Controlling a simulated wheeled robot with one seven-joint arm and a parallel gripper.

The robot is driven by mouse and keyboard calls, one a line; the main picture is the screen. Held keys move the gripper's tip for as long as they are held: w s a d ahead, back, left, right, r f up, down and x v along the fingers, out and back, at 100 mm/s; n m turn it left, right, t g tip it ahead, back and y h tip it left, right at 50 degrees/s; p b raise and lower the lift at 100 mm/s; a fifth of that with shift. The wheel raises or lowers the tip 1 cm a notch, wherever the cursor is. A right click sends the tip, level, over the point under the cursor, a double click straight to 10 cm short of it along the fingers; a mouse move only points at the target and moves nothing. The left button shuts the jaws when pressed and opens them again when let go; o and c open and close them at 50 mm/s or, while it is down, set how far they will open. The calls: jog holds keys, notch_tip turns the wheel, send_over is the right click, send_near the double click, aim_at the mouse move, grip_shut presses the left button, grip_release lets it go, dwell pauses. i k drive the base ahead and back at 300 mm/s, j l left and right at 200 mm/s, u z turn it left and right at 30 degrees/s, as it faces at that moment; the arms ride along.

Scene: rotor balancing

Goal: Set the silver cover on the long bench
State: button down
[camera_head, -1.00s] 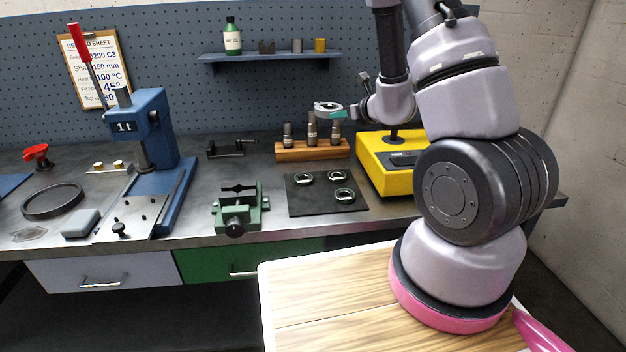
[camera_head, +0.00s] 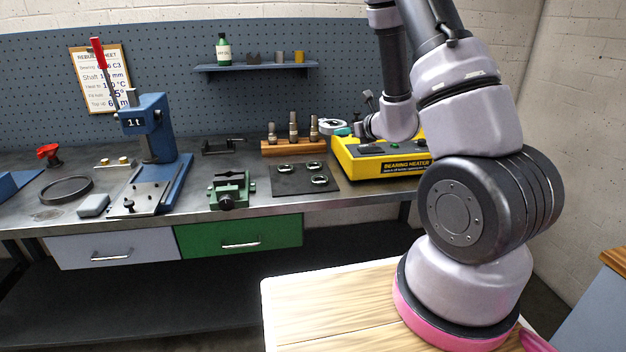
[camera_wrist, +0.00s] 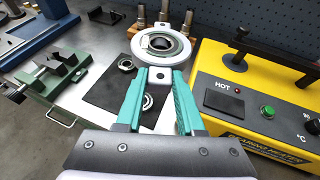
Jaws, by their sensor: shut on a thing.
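The silver cover (camera_wrist: 142,42) is a round, pale metal ring with a dark central opening and a small tab. My gripper (camera_wrist: 160,78) has teal fingers shut on that tab, with the ring ahead of the fingertips. In the head view the cover (camera_head: 331,124) appears held flat above the long bench (camera_head: 345,193), near the yellow heater, with my gripper (camera_head: 344,131) at its right. In the wrist view the cover hides part of the wooden block behind it. I cannot tell its exact height above the bench.
The yellow bearing heater (camera_head: 384,163) stands to the right. A black mat (camera_head: 287,188) with small rings, a wooden block (camera_head: 285,148) with upright tools, a green vise (camera_head: 230,192) and a blue press (camera_head: 150,130) occupy the bench. Bare metal shows between vise and mat.

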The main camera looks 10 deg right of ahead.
aim_at(226, 166)
jog(key=z, duration=1.3)
jog(key=k+j+z, duration=0.2)
jog(key=j, duration=0.2)
jog(key=j+z, duration=0.15)
jog(key=j, duration=0.2)
jog(key=k+j+z, duration=0.2)
jog(key=j, duration=0.15)
jog(key=k+j, duration=0.15)
jog(key=j, duration=0.2)
jog(key=k+j, duration=0.15)
jog(key=j, duration=0.25)
jog(key=k+j, duration=0.2)
jog(key=j, duration=0.15)
jog(key=k+j, duration=0.15)
jog(key=j, duration=0.2)
jog(key=k+j, duration=0.15)
jog(key=j, duration=0.25)
jog(key=k+j, duration=0.15)
jog(key=j, duration=0.2)
jog(key=k+j, duration=0.2)
jog(key=j, duration=0.15)
